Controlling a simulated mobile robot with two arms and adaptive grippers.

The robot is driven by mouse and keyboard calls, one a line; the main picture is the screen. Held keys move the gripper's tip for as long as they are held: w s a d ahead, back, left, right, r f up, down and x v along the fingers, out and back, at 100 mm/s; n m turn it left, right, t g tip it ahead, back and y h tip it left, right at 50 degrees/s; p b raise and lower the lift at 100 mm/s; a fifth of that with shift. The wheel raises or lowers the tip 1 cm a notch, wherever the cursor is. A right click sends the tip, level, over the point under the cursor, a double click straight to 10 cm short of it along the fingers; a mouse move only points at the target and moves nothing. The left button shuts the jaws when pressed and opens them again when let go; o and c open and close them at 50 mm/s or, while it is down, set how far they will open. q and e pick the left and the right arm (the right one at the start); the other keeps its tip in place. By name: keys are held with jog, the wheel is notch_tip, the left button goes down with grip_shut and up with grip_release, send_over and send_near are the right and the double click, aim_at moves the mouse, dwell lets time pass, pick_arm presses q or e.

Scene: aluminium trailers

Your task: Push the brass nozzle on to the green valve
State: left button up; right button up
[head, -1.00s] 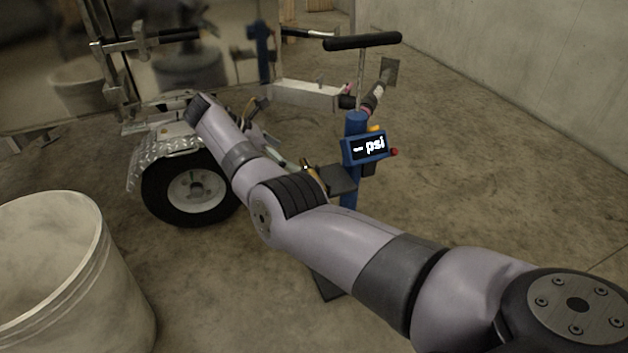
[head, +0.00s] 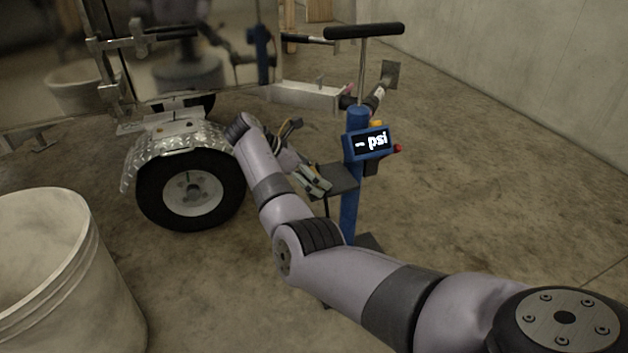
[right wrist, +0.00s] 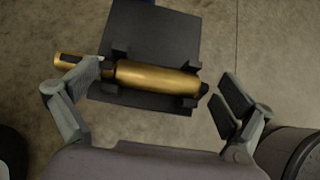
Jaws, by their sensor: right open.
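The brass nozzle (right wrist: 155,80) lies across a cradle on a small black shelf (right wrist: 150,35) in the right wrist view. The shelf also shows on the blue pump stand in the head view (head: 338,178). My right gripper (right wrist: 160,85) is open, with one finger near the nozzle's narrow left end and the other apart from its right end. The gripper also shows beside the shelf in the head view (head: 312,180). My left gripper is not in view.
The blue pump stand (head: 351,210) carries a psi display (head: 370,141) and a black T-handle (head: 364,31). A white bucket (head: 60,280) stands at the lower left. The trailer's fender (head: 165,135) covers the wheel. The floor to the right is clear.

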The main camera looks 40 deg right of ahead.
jog(key=shift+c, duration=0.3)
jog(key=shift+s, duration=0.1)
jog(key=c, duration=1.3)
jog(key=shift+o, duration=0.2)
jog(key=shift+r, duration=0.15)
